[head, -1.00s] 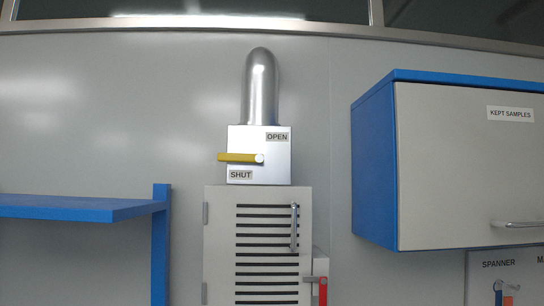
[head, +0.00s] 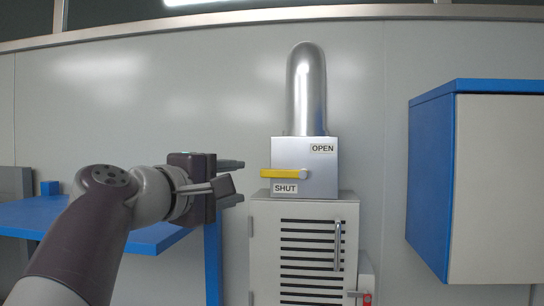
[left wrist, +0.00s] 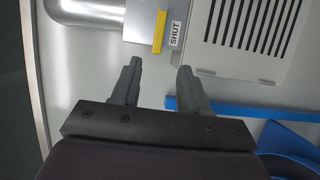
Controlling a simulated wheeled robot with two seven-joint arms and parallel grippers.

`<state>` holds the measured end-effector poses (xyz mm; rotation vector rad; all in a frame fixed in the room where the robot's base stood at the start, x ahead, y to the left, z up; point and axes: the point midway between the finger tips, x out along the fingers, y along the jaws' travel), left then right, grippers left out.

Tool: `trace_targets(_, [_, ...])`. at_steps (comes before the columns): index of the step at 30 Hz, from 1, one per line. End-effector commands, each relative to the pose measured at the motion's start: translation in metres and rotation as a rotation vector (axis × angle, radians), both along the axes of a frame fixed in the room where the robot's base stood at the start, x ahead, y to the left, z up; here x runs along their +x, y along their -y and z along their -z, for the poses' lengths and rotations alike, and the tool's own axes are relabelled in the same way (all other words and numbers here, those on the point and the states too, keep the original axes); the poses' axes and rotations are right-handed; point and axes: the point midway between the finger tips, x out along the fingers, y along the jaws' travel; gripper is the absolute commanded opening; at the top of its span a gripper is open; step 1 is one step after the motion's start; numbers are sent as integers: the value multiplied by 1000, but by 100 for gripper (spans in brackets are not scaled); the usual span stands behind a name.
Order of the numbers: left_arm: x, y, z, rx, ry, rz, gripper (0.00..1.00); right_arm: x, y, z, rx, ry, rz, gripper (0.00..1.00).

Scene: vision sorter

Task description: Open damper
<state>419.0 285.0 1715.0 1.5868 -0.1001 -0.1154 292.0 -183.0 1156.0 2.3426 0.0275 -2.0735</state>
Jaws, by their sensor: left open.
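The damper box (head: 288,150) is a grey metal box under a shiny bent pipe (head: 306,85). Its yellow lever (head: 281,174) lies level, pointing left from its pivot, just above the SHUT label (head: 285,188); the OPEN label (head: 322,148) is at the upper right. My left gripper (head: 241,181) is open and empty, left of the lever and apart from it. In the left wrist view my two fingers (left wrist: 158,85) are spread, with the yellow lever (left wrist: 159,32) beyond them, near the SHUT label (left wrist: 175,34). My right gripper is not in view.
A slatted grey cabinet (head: 262,240) stands under the box, with an upright handle (head: 338,245). A blue shelf (head: 155,240) is at the left, partly behind my left arm. A blue-sided wall cabinet (head: 430,180) hangs at the right. The wall between is clear.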

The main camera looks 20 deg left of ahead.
Motion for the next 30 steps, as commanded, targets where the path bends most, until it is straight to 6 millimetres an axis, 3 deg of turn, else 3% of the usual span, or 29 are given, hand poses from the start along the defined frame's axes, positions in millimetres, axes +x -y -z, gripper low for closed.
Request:
trace_targets(5, [23,5,-9,-8,7,8,45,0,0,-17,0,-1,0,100])
trace_targets(12, [84,13,-9,-6,5,6,45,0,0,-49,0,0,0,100])
trace_targets(16, [109,16,-7,-5,5,3,45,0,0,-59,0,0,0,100])
trace_targets(21, [123,18,-4,-4,7,2,45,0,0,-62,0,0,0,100])
trace_targets(28, [124,18,-2,-3,8,1,45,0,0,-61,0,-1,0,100])
trace_targets(29, [124,18,-2,-3,8,1,41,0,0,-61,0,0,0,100])
trace_targets(30, [124,18,-2,-3,8,1,28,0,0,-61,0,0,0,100])
